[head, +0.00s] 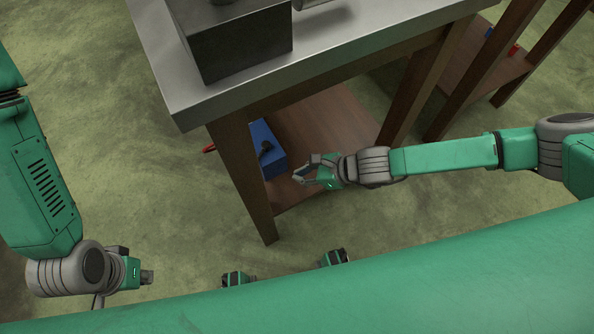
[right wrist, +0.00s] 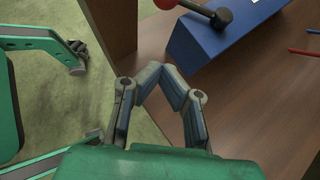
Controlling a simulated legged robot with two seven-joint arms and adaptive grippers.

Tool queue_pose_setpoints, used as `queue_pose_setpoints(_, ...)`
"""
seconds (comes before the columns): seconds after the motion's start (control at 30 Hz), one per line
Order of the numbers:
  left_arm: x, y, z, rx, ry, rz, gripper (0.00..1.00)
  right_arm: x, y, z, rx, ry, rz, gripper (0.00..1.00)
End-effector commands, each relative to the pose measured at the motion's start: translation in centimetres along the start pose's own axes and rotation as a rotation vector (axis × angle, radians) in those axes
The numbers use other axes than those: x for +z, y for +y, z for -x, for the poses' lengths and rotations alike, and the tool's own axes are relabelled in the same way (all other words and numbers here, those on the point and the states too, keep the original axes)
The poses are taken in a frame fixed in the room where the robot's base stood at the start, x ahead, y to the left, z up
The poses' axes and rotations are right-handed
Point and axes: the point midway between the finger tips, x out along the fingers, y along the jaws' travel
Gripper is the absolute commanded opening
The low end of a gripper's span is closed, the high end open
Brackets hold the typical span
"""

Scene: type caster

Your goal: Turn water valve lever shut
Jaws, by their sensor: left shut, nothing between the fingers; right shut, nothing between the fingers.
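A blue block (head: 262,138) stands on the wooden lower shelf of the table, partly hidden by a table leg. A dark round knob (head: 265,147) shows at its front. In the right wrist view the blue block (right wrist: 213,45) carries a red lever (right wrist: 180,7) with the dark knob (right wrist: 221,18) beside it; the top of this is cut off. My right gripper (head: 297,178) is shut and empty at the shelf's front, apart from the block. Its fingertips (right wrist: 163,74) meet below the block in the wrist view. My left gripper (head: 147,277) is shut and empty, low at the left over the floor.
Wooden table legs (head: 243,180) flank the shelf (head: 325,122). The metal tabletop (head: 340,45) overhangs it and bears a dark grey box (head: 235,45). Thin red and blue rods (right wrist: 303,53) lie right in the wrist view.

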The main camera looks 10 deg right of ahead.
Motion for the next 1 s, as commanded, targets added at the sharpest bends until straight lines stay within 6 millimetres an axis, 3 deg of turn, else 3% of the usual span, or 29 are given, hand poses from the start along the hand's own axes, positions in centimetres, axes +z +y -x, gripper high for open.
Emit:
queue_pose_setpoints(0.1,0.1,0.0,-1.4,0.0,0.0,0.0,0.0,0.0,0.2,-3.2,0.002,0.0,0.003,0.0)
queue_pose_setpoints(0.3,0.2,0.0,-2.9,-0.001,0.0,0.001,0.0,0.1,0.2,-7.4,0.001,0.001,0.005,0.0)
queue_pose_setpoints(0.6,0.2,0.0,-3.6,-0.001,0.0,0.001,0.0,2.9,0.0,-9.1,0.001,-0.003,0.003,0.0)
queue_pose_setpoints(1.0,0.2,0.0,-3.6,0.0,0.001,0.001,0.0,3.3,0.1,-9.4,0.0,0.001,0.004,0.0)
